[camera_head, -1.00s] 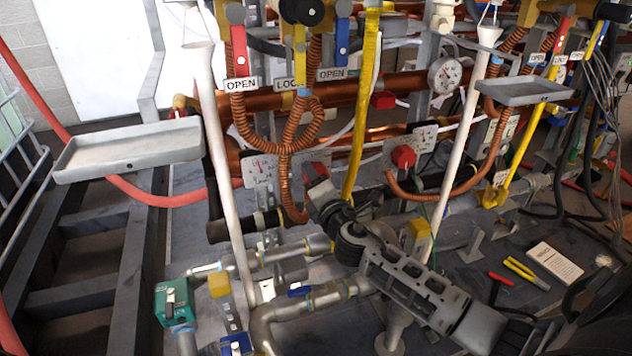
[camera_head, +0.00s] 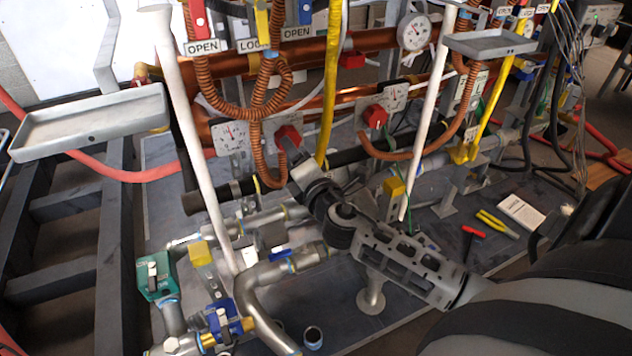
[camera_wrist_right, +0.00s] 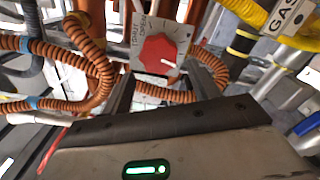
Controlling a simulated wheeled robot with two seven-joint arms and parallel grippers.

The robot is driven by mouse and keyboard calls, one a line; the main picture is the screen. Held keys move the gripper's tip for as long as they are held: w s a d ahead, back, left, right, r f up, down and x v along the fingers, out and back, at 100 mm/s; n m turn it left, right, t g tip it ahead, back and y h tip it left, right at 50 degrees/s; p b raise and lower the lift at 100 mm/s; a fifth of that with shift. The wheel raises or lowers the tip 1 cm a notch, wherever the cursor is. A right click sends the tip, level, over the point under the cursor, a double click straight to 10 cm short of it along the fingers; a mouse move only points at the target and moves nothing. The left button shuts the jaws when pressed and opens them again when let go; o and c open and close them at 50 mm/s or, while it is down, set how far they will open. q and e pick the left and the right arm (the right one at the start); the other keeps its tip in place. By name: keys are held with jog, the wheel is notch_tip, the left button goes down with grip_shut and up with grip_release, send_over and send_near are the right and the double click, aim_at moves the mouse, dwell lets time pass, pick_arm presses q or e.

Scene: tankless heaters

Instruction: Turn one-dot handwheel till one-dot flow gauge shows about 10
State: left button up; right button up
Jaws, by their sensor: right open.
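A red handwheel (camera_head: 289,135) sits on a pale plate among the copper pipes in the head view, and the right wrist view shows a red handwheel (camera_wrist_right: 157,52) up close. A pale gauge panel with a dial (camera_head: 232,137) is left of it; its reading is too small to tell. A second red handwheel (camera_head: 374,115) is further right, beside another gauge panel (camera_head: 396,96). Dot marks cannot be made out. My right gripper (camera_head: 296,158) is just below and in front of the left handwheel. Its fingers (camera_wrist_right: 160,76) are apart and empty, with the handwheel beyond them. My left gripper is out of view.
Corrugated copper hoses (camera_head: 257,90) and a yellow pipe (camera_head: 331,80) hang close around the handwheel. A white slanted post (camera_head: 197,130) and a grey tray (camera_head: 95,125) stand left. A round gauge (camera_head: 414,32) is at upper right. Tools and a notepad (camera_head: 521,212) lie on the floor.

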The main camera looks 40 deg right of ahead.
jog(key=v, duration=1.1)
jog(key=shift+a, duration=0.1)
